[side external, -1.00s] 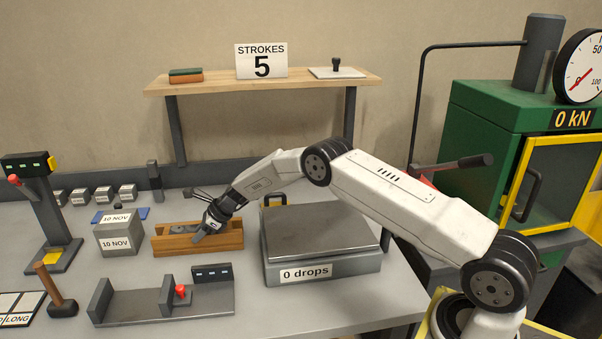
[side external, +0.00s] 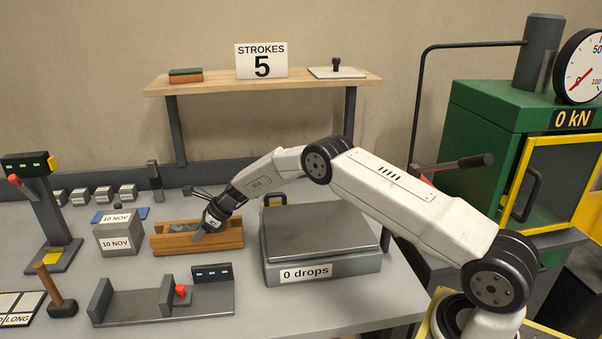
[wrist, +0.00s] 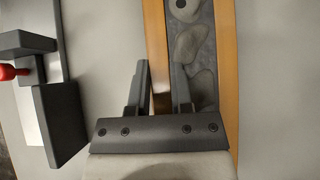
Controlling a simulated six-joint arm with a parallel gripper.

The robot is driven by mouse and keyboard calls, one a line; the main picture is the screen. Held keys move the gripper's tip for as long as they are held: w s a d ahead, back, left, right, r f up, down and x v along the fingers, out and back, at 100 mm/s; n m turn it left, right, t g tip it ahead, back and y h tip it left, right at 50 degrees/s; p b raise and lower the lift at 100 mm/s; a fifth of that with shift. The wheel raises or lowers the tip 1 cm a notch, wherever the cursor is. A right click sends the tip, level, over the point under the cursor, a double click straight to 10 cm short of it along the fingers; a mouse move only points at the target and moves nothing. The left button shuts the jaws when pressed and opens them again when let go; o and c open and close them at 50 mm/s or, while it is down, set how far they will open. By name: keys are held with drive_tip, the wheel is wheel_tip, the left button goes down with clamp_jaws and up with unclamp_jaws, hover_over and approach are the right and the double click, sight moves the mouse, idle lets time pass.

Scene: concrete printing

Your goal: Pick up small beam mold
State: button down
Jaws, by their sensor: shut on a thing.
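The small beam mold (side external: 178,246) is a long open wooden box on the grey bench, left of the scale, holding grey stones or concrete. In the wrist view the mold (wrist: 155,32) runs away from me, with rounded grey stones between its orange-brown side walls. My gripper (side external: 200,235) reaches down over its front long wall. In the wrist view my gripper (wrist: 160,85) has one finger outside the mold and one inside, shut on the wall between them. Whether the mold's underside is clear of the bench I cannot tell.
The scale (side external: 318,228), reading 0 drops, stands close on the right. A grey cube (side external: 115,243) marked 10 NOV stands left. A grey fixture with a red knob (side external: 181,291) lies in front. The shelf (side external: 300,85) is above and behind.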

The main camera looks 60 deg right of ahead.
wheel_tip(320, 180, up, 3)
drive_tip(key=shift+w+f, duration=0.1)
drive_tip(key=shift+w, duration=0.05)
drive_tip(key=shift+s+r, duration=0.85)
drive_tip(key=shift+r, duration=0.3)
drive_tip(key=s+r, duration=0.7)
drive_tip(key=s, duration=0.5)
drive_tip(key=shift+s+r, duration=0.2)
drive_tip(key=shift+r, duration=0.15)
drive_tip(key=shift+r, duration=0.1)
